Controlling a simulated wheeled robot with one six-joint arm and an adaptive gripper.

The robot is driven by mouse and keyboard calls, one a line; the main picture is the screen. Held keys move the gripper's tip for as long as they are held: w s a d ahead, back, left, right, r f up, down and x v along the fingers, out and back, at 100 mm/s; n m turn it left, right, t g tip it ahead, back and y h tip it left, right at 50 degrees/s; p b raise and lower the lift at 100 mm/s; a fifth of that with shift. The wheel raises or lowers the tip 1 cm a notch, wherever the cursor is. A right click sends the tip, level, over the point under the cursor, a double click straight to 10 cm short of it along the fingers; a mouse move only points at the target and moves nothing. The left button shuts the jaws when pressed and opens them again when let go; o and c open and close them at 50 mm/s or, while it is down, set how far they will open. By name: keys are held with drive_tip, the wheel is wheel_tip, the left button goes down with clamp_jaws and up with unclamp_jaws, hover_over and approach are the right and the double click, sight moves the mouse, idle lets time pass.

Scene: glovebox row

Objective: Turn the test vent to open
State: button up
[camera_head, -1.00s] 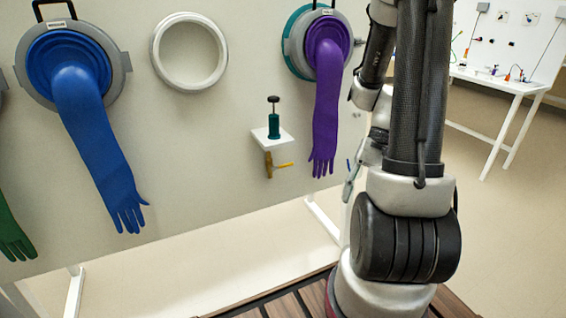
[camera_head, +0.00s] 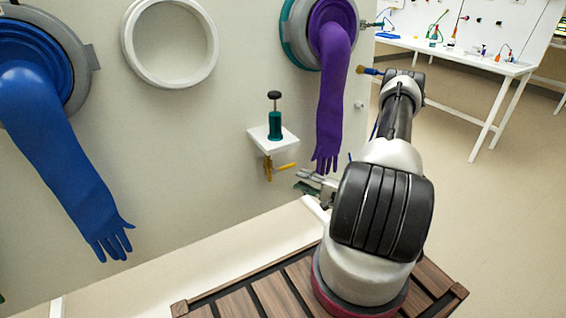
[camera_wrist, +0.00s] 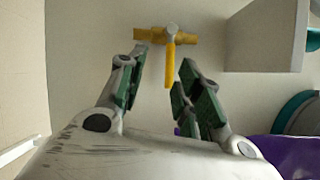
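The test vent is a small brass valve (camera_head: 268,170) with a yellow lever handle (camera_head: 287,166), under a small white shelf on the glovebox wall. In the head view the handle points right. In the wrist view the brass body (camera_wrist: 150,34) lies across the top and the yellow handle (camera_wrist: 170,68) points down the picture. My gripper (camera_wrist: 164,62) is open, its green-padded fingers on either side of the handle's line. I see no clear contact. In the head view my gripper (camera_head: 312,184) is low and right of the valve, partly hidden by my arm.
The white shelf (camera_head: 262,141) above the valve holds a teal clamp-like fixture (camera_head: 275,122). A purple glove (camera_head: 330,105) hangs close to the right, near my gripper. A blue glove (camera_head: 65,160) hangs left.

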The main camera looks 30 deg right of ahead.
sight(290, 167)
drive_tip(key=w, duration=0.2)
drive_tip(key=w+a+r+n, duration=0.1)
drive_tip(key=w, duration=0.2)
drive_tip(key=w+a+n+t+h, duration=0.1)
drive_tip(key=w, duration=0.2)
drive_tip(key=shift+w+r, duration=0.1)
drive_tip(key=shift+r, duration=0.3)
clamp_jaws()
